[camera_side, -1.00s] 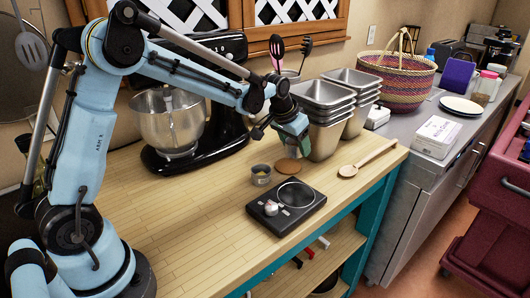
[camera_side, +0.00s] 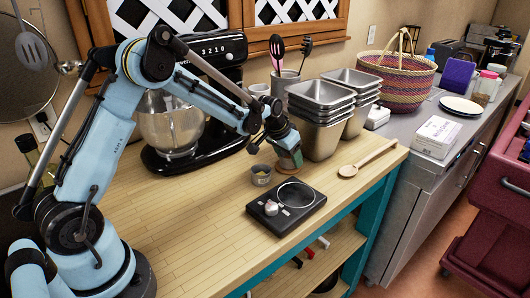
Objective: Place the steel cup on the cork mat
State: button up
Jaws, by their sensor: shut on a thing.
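My gripper (camera_side: 286,143) points down and is shut on the steel cup (camera_side: 291,158), which is small here and mostly covered by the fingers. The round brown cork mat (camera_side: 289,167) lies on the wooden counter directly below it, largely hidden by cup and gripper. The cup's bottom is at or just above the mat; I cannot tell whether they touch.
A small metal tin (camera_side: 261,176) with yellow contents stands just left of the mat. A black scale (camera_side: 286,205) lies in front. Stacked steel pans (camera_side: 320,115) stand close behind right. A wooden spoon (camera_side: 367,159) lies to the right. A stand mixer (camera_side: 190,105) stands behind left.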

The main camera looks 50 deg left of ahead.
jog(key=o, duration=1.2)
jog(key=shift+f, duration=0.1)
jog(key=v, duration=1.2)
jog(key=s+d+r+t, duration=0.1)
jog(key=s+d, duration=0.3)
jog(key=s, duration=0.5)
jog(key=s+d+t, duration=0.1)
jog(key=s+d, duration=0.3)
jog(key=s, duration=0.6)
jog(key=shift+s+d+r+m, duration=0.2)
jog(key=shift+d+r+m, duration=0.1)
jog(key=shift+r, duration=0.1)
